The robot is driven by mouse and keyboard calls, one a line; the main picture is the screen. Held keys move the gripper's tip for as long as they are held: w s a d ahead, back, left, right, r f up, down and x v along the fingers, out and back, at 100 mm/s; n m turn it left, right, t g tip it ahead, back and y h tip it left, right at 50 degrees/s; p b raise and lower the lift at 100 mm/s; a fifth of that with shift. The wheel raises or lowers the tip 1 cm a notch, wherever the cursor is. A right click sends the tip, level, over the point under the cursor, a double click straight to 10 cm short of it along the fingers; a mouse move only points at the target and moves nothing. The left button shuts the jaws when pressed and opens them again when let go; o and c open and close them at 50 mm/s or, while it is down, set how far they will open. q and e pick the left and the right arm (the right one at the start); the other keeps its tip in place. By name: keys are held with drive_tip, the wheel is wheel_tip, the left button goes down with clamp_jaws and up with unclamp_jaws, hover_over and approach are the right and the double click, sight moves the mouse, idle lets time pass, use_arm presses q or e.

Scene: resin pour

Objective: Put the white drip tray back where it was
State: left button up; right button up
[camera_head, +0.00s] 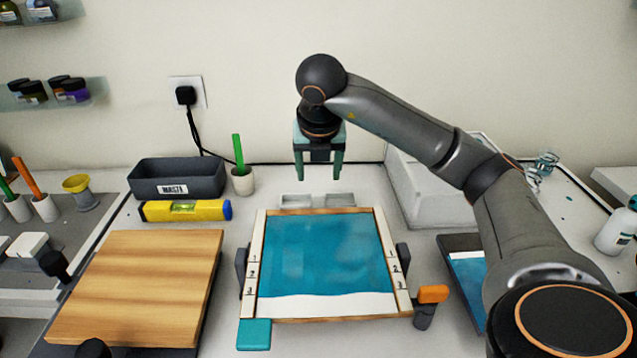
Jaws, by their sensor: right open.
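A small pale, shallow tray (318,200) lies on the bench just behind the wooden-sided frame; it may be the white drip tray, but I cannot tell for sure. My right gripper (319,176) is open and empty, fingers pointing down, above the bench near this tray and apart from it. The frame (383,232) holds blue resin with a white strip along its front, and hides part of the bench behind it. My left gripper is not in view.
A white bin (412,195) stands back right, partly behind my right arm. A grey waste box (160,190), a yellow level (160,210) and a wooden board (140,280) are left. An orange-handled clamp (432,294) sits at the frame's right.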

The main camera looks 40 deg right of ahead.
drive_tip(key=shift+p+v, duration=0.4)
drive_tip(key=shift+v, duration=1.35)
